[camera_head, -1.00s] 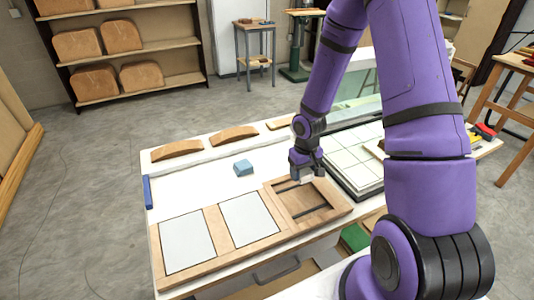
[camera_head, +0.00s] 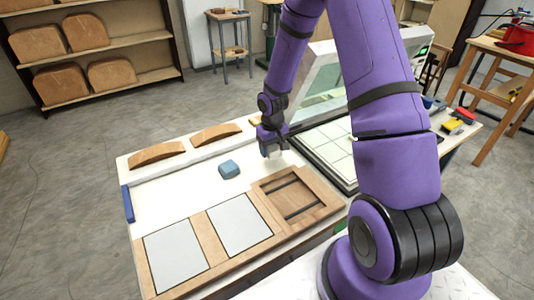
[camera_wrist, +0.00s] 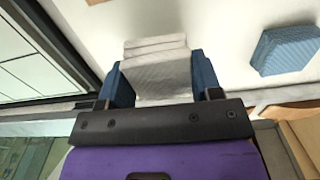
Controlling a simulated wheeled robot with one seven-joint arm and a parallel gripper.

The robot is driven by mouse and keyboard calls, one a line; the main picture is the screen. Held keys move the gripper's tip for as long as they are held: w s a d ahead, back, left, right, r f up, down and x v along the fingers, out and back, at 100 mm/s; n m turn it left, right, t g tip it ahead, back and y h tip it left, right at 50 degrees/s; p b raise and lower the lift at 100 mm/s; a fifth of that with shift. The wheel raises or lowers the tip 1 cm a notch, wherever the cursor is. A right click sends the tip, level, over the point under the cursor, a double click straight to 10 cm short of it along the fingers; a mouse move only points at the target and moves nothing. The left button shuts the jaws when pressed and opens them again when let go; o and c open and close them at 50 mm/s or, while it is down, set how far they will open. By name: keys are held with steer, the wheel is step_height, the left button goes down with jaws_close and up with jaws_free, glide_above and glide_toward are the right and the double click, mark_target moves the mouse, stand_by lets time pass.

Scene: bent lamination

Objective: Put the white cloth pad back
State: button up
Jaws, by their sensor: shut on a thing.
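The white cloth pad (camera_wrist: 157,68) is a folded, layered piece that shows between the blue fingers of my gripper (camera_wrist: 160,85) in the wrist view. My gripper is shut on it. In the head view my gripper (camera_head: 272,150) is over the white table top, behind the open wooden frame and left of the tiled panel. The pad is mostly hidden or too small to make out there.
A blue block (camera_head: 229,169) lies left of my gripper; it also shows in the wrist view (camera_wrist: 286,49). A wooden frame (camera_head: 297,198) has two grey panels and one open bay with dark bars. Curved wooden pieces (camera_head: 157,154) lie along the back. A tiled panel (camera_head: 325,144) is on the right.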

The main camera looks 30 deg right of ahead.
steer(key=shift+w+a+f, duration=0.15)
steer(key=shift+w, duration=0.45)
steer(key=shift+w+a+f, duration=0.1)
steer(key=shift+w+a, duration=0.05)
steer(key=shift+w, duration=0.45)
steer(key=shift+f, duration=1.65)
steer(key=shift+f, duration=0.1)
steer(key=o, duration=0.8)
